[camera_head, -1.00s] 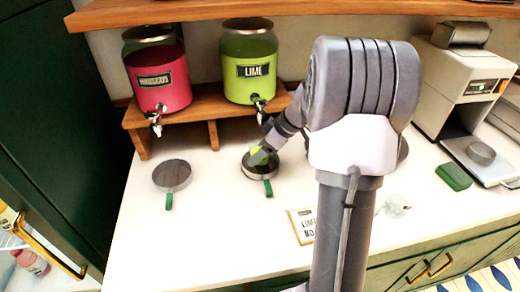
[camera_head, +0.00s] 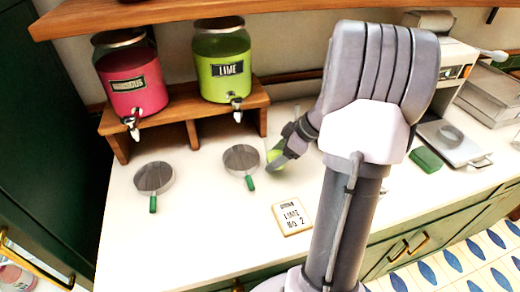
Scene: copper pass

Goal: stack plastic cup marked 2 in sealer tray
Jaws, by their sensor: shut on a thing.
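My gripper (camera_head: 284,150) is shut on a small cup with lime-green contents (camera_head: 273,156), just right of the round drip tray under the lime dispenser. The fingers hide much of the cup, and no mark on it can be read. I cannot tell how high it is above the counter. The sealer (camera_head: 460,62) stands at the right, partly behind my arm. Its sealer tray (camera_head: 470,150) extends in front with a round grey piece (camera_head: 450,133) on it.
Lime (camera_head: 222,60) and hibiscus (camera_head: 130,75) dispensers stand on a wooden shelf (camera_head: 190,111). A "LIME NO. 2" card (camera_head: 292,216) and a green block (camera_head: 426,159) lie on the counter. The front-left counter is clear.

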